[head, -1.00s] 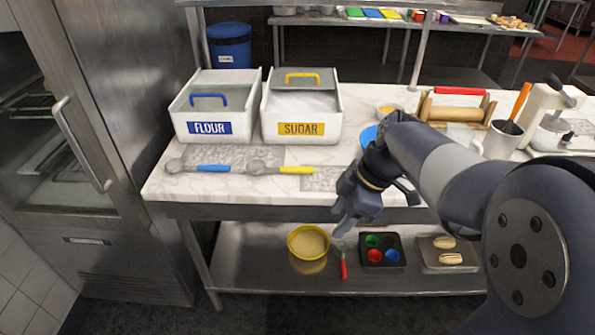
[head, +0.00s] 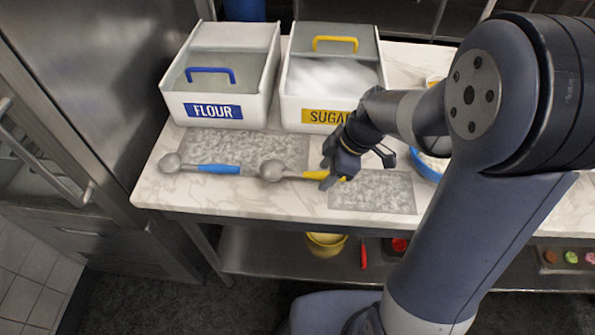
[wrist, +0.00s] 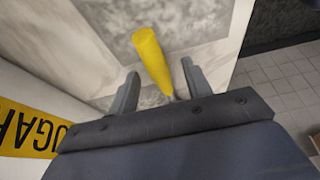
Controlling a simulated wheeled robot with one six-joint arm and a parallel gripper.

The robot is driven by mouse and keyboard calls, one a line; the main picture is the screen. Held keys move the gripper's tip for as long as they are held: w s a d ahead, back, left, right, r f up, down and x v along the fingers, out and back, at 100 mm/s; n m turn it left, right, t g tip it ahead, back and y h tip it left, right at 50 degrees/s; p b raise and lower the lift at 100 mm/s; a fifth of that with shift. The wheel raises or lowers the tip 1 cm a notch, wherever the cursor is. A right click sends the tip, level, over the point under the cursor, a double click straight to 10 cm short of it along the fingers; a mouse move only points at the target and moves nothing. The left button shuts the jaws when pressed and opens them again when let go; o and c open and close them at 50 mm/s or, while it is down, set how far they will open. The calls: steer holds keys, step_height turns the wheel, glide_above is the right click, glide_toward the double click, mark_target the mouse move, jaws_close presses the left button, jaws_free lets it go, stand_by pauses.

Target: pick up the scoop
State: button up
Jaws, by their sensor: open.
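Two scoops lie on the marble counter in the head view. One scoop has a blue handle (head: 219,169) and sits on the left, in front of the flour bin. The other scoop has a yellow handle (head: 314,175) and a grey bowl (head: 272,170), in front of the sugar bin. My gripper (head: 329,171) is open at the yellow handle, hiding part of it. In the wrist view the yellow handle (wrist: 152,62) runs between the two fingers of my gripper (wrist: 157,90). Contact cannot be told.
The flour bin (head: 212,107) and sugar bin (head: 322,116) stand behind the scoops. A blue bowl (head: 427,170) is right of my gripper. Grey speckled mats lie on the counter (head: 250,203). A steel cabinet (head: 105,85) stands at the left.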

steer(key=shift+c, duration=0.4)
jaws_close()
step_height(320, 180, up, 10)
steer(key=c, duration=0.5)
jaws_free()
jaws_close()
